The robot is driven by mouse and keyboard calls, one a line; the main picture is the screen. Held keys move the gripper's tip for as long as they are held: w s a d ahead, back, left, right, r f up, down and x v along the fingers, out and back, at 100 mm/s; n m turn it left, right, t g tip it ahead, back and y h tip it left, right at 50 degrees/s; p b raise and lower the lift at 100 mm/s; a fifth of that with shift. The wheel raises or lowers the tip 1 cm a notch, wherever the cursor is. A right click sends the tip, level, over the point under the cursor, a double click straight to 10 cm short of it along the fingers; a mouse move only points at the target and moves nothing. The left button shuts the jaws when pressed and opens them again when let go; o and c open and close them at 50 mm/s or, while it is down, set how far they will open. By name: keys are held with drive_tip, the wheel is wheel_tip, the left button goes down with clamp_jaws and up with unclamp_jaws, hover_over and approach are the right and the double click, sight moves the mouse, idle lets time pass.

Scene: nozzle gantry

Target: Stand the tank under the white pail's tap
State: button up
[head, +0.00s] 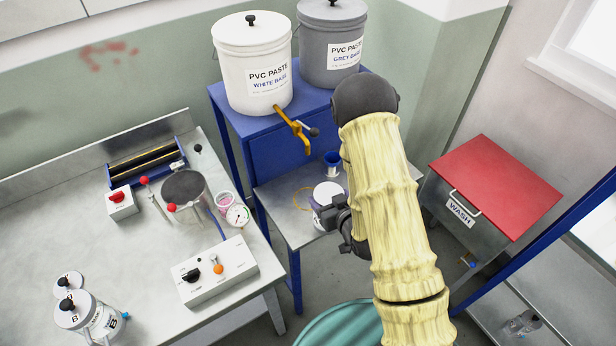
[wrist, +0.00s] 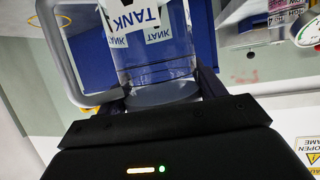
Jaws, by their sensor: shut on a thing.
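The tank (head: 325,216) is a small clear vessel with a white round top, in front of the blue stand in the head view. In the wrist view the clear tank (wrist: 158,50) shows its TANK label, with a grey handle at its left. My gripper (head: 340,215) is shut on the tank from the right. The white pail (head: 252,65) stands on the blue stand, its yellow tap (head: 296,132) pointing toward me. An orange ring (head: 299,207) marks the grey shelf below the tap. The tank is right of this ring; I cannot tell whether it touches the shelf.
A grey pail (head: 331,40) stands beside the white one. A workbench (head: 140,255) with instruments is at left, a red-lidded wash box (head: 497,185) at right. A teal drum (head: 335,328) is in front.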

sight(323, 188)
drive_tip(key=shift+w+a+f+b, duration=0.15)
drive_tip(key=shift+w+a+b, duration=0.35)
drive_tip(key=shift+b, duration=1.8)
drive_tip(key=w+b, duration=0.1)
drive_tip(key=b, duration=0.1)
drive_tip(key=w+b, duration=0.1)
drive_tip(key=b, duration=0.1)
drive_tip(key=shift+w+a, duration=0.25)
drive_tip(key=shift+a, duration=0.1)
drive_tip(key=w+a+p, duration=0.3)
drive_tip(key=w+a, duration=0.1)
drive_tip(key=w, duration=0.4)
drive_tip(key=shift+w+r, duration=0.25)
